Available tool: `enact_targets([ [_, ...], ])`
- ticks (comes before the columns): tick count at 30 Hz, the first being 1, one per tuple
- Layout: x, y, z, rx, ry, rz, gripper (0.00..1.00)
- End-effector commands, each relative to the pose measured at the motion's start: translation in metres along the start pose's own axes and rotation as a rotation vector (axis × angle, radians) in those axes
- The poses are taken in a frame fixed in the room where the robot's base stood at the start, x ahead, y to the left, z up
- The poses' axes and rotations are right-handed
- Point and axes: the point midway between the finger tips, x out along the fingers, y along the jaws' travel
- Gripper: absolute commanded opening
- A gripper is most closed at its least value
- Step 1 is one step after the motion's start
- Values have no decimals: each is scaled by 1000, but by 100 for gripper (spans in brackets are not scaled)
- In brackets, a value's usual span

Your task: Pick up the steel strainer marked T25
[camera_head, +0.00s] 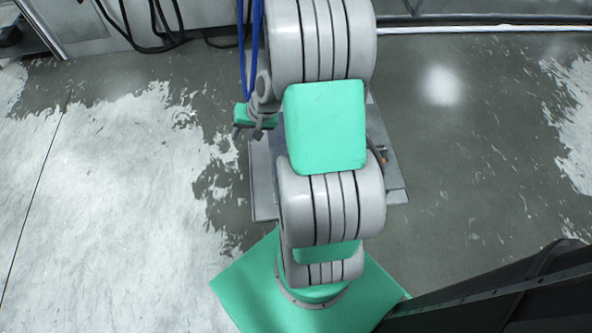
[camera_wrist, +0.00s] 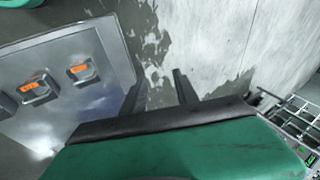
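My gripper (camera_wrist: 158,80) points down over the floor with its two dark fingers apart and nothing between them. In the head view my gripper (camera_head: 247,131) is small, left of my arm. Two small grey metal items with orange markings, a nearer one (camera_wrist: 38,92) and a farther one (camera_wrist: 83,74), are on a grey metal surface (camera_wrist: 92,108) left of my fingers. Their markings are too small to read, so I cannot tell whether either is the strainer T25. In the head view my arm hides most of what is under it.
A metal wire rack (camera_wrist: 298,112) with a green patch is at the right of the wrist view. The grey surface's edge (camera_head: 263,195) shows beneath my arm. Cables (camera_head: 160,30) hang at the upper left. Open, patchy concrete floor (camera_head: 120,200) lies left.

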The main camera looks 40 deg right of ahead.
Motion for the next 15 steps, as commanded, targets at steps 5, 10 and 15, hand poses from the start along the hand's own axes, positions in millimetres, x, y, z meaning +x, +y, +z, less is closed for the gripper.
enact_targets([
  [5,121,150,-15,559,196,-242,36],
  [10,170,255,4,1013,436,-432,36],
  [15,182,293,16,1198,553,-506,36],
])
